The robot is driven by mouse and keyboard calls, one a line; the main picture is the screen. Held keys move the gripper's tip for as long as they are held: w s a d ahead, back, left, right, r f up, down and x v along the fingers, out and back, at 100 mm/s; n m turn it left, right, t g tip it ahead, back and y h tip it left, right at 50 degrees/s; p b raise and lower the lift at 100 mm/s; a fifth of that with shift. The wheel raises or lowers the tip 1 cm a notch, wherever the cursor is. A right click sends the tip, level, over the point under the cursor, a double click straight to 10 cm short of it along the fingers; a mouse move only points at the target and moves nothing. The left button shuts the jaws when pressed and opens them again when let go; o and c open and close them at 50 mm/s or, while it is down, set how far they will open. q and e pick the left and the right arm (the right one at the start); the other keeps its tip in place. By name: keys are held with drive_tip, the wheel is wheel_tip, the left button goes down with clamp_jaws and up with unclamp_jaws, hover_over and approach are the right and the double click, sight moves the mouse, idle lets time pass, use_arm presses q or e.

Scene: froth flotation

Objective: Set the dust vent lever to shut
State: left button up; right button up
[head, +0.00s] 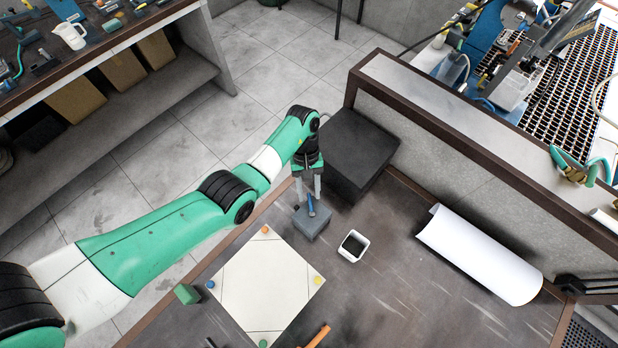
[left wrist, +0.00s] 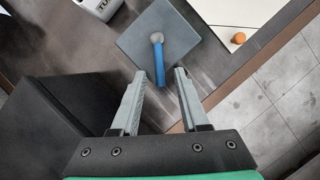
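The dust vent lever (head: 311,206) is a blue handle with a grey round pivot on a grey square block (head: 313,226) at the table's far corner. In the left wrist view the lever (left wrist: 159,62) points toward my gripper from its pivot, over the block (left wrist: 185,37). My left gripper (head: 308,193) is open and points down over the block. In the left wrist view its fingertips (left wrist: 160,72) stand one on each side of the blue handle. A gap shows on both sides; I cannot tell the exact height. My right gripper is not in view.
A black box (head: 345,150) stands right beside the gripper. A small white cup (head: 353,245) with dark contents is near the block. A cream board (head: 262,285) with coloured corner dots, a green block (head: 187,293) and a white curved sheet (head: 480,255) are on the table.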

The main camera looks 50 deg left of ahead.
use_arm(q)
drive_tip(key=p+v, duration=0.3)
drive_tip(key=v, duration=0.8)
drive_tip(key=shift+r, duration=0.3)
